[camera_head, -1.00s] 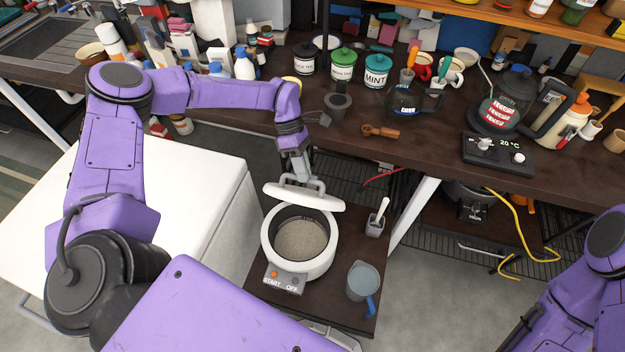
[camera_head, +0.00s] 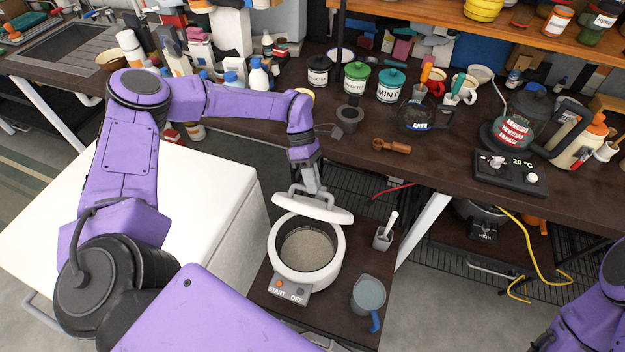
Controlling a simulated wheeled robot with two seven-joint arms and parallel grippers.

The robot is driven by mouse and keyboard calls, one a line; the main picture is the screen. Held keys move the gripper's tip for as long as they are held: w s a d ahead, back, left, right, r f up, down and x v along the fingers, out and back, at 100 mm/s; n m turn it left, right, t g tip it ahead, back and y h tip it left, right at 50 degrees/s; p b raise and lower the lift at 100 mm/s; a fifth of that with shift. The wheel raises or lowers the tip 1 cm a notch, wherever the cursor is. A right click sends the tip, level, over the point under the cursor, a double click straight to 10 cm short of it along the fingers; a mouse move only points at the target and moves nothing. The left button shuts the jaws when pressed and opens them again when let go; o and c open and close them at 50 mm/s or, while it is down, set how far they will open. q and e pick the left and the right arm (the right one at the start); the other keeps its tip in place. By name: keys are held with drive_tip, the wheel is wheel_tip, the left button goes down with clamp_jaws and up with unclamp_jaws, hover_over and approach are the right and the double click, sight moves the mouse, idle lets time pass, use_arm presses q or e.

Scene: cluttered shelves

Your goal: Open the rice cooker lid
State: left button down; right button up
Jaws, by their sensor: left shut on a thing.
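The white rice cooker (camera_head: 334,262) stands on a small dark table, with its START/OFF panel facing the front. Its lid (camera_head: 312,208) is tilted up at the back, and grain shows inside the pot. My left gripper (camera_head: 308,188) is shut on the lid's grey handle, behind and above the pot. The fingertips are small and partly hidden at the handle. My right arm shows only in part at the lower right edge, and its gripper is outside the view.
A cup with a white scoop (camera_head: 383,237) and a grey jug with a blue handle (camera_head: 368,295) stand right of the cooker. A white cabinet (camera_head: 200,215) is to the left. The dark counter (camera_head: 440,160) behind holds jars, jugs and a hot plate.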

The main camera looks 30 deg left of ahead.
use_arm(q)
drive_tip(key=c, duration=1.1)
unclamp_jaws()
drive_tip(key=shift+w+a, duration=0.1)
drive_tip(key=b+v, duration=0.2)
drive_tip(key=v, duration=0.8)
drive_tip(key=shift+r+b, duration=0.2)
drive_tip(key=shift+b, duration=0.2)
drive_tip(key=shift+c, duration=0.2)
